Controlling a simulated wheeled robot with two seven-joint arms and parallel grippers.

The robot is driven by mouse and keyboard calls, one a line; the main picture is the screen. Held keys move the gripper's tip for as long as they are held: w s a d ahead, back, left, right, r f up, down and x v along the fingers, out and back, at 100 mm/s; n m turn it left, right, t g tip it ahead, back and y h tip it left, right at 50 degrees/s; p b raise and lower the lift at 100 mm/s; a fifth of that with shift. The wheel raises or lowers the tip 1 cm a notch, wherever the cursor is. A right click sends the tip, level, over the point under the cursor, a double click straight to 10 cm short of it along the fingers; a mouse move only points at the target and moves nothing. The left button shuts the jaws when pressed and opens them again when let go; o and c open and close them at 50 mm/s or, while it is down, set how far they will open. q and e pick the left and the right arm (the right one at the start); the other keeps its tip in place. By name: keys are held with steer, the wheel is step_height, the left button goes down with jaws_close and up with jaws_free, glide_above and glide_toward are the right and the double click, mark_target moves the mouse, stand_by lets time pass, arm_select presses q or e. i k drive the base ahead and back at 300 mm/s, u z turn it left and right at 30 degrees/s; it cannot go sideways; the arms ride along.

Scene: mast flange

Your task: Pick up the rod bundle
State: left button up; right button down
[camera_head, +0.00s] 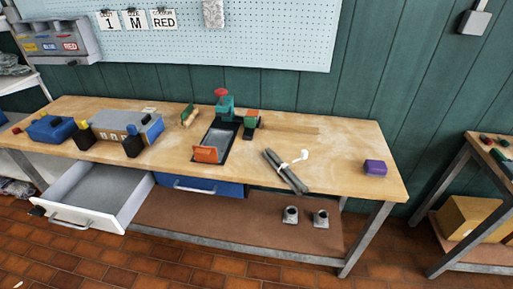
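The rod bundle (279,171) lies on the wooden workbench (343,153), right of its middle. It is several dark grey rods side by side, slanting from upper left to lower right, with the lower end at the bench's front edge. A white tie goes around the middle, and a white tag (304,155) sticks out to the right. Neither of my grippers can be made out in the head view, and nothing touches the bundle.
Left of the bundle stands a teal press (225,106) with an orange part (206,154). A purple block (375,167) sits at the right. An open drawer (100,192) juts out at the left. Bench surface around the bundle is clear.

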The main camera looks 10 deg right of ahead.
mark_target(284, 166)
steer(key=u, duration=0.45)
steer(key=k, duration=0.55)
steer(key=u, duration=0.8)
steer(key=i, duration=0.7)
steer(key=z, duration=0.45)
steer(key=i, duration=0.6)
steer(key=z, duration=0.75)
